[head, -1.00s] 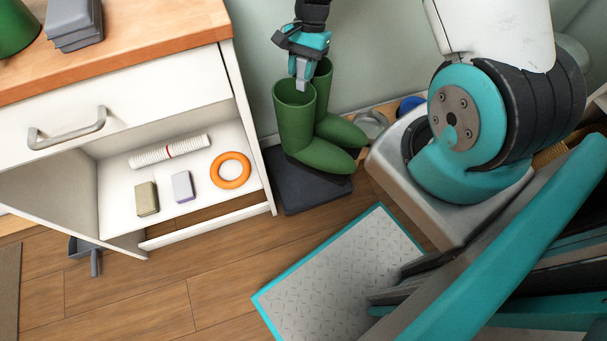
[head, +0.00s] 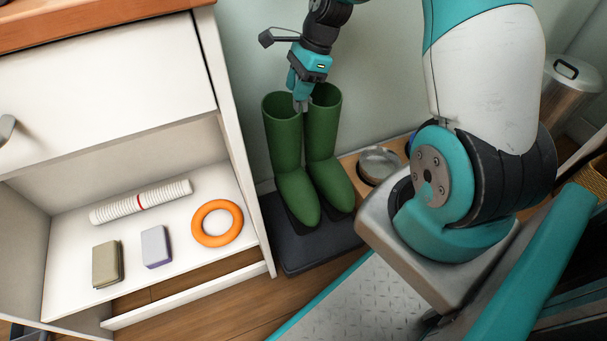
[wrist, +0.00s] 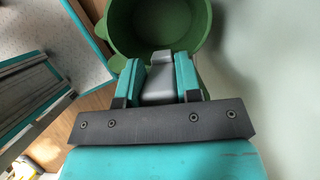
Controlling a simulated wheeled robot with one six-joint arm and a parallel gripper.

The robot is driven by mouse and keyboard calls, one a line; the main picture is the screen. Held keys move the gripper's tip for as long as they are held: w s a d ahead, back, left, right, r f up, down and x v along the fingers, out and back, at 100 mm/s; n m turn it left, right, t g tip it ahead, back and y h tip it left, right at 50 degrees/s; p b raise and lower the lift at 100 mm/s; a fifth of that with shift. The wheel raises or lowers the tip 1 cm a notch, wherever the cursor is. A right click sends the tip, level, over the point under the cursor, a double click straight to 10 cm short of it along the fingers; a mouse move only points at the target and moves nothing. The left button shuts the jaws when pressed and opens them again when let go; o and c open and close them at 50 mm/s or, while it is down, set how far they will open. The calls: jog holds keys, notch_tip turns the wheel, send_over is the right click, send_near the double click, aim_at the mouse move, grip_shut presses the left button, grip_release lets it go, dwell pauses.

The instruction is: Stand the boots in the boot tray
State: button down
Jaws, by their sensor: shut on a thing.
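Two green boots stand upright side by side against the wall in the head view, the left boot (head: 284,142) and the right boot (head: 321,140), toes toward me. Beneath them is the dark grey boot tray (head: 290,258). In the wrist view, the gripper (wrist: 159,78) is at the rim of a green boot's round opening (wrist: 160,22). The exact contact and the boot soles are hard to see.
An open white cabinet stands at left, holding an orange ring (head: 217,223), a white ribbed roll (head: 141,202) and two small blocks. Right of the tray, a metal bowl (head: 379,164) sits on a wooden strip. A metal bin (head: 570,90) stands at far right.

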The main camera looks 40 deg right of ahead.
aim_at(320, 94)
notch_tip(320, 94, down, 18)
jog(key=b, duration=0.8)
jog(key=shift+r, duration=0.25)
jog(key=c, duration=0.8)
grip_release()
jog(key=shift+f, duration=0.1)
jog(key=p+v, duration=0.6)
jog(key=v, duration=0.6)
jog(key=shift+p, duration=0.4)
